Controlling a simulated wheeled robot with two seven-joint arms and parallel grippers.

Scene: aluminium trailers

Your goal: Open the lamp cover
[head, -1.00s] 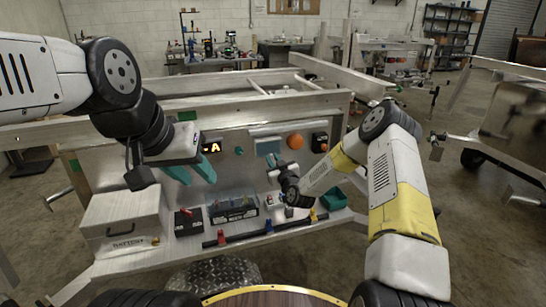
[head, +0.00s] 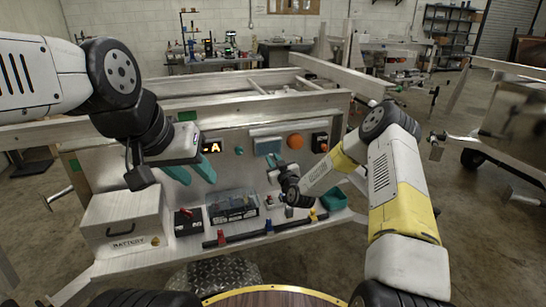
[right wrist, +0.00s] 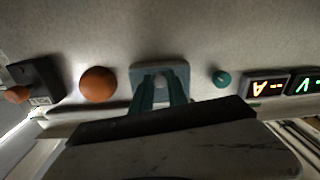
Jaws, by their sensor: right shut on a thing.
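The lamp cover (head: 266,145) is a grey-blue rectangular plate on the upright panel, left of an orange dome (head: 295,141). My right gripper (head: 272,162) reaches it from below. In the right wrist view, the gripper's teal fingers (right wrist: 160,84) are closed at the middle of the cover (right wrist: 180,72), around what looks like a light knob. The fingers hide part of the cover's face, and what lies behind it does not show. My left gripper (head: 202,182) hangs open and empty in front of the panel, further left, with its two teal fingers apart.
A battery box (head: 125,222), a black battery (head: 232,207) and a bar with coloured clamps (head: 265,232) sit on the shelf below. A lit display (head: 211,146) and a small teal knob (head: 239,151) are left of the cover. A black switch box (head: 319,142) is right of the dome.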

